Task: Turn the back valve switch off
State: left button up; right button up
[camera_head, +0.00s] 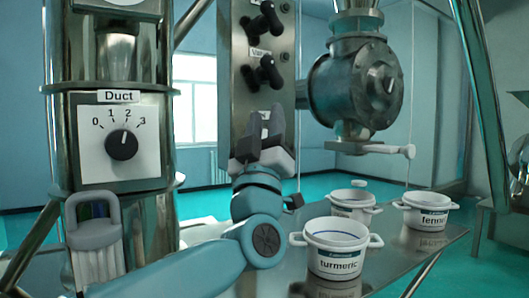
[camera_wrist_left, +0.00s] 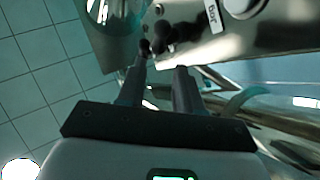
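A steel panel (camera_head: 235,70) in the middle of the head view carries black lever switches in a column. The upper switch (camera_head: 265,18) and the middle switch (camera_head: 267,70) are plain to see. A lower label shows partly behind my gripper, and any switch there is hidden. The label print is too small to tell which is the back valve switch. My left gripper (camera_head: 262,135) points up in front of the panel, below the middle switch. In the left wrist view its two fingers (camera_wrist_left: 159,85) are apart and empty, with black switch knobs (camera_wrist_left: 158,38) just beyond the tips.
A "Duct" dial (camera_head: 122,145) is on the steel column at left. A round steel valve housing (camera_head: 358,85) is right of the panel. White pots, one labelled turmeric (camera_head: 338,262) and one labelled fennel (camera_head: 424,222), stand on the steel table to the right of my left arm.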

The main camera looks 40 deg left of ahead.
pick_arm(q)
jog(key=v, duration=0.3)
dwell(0.6)
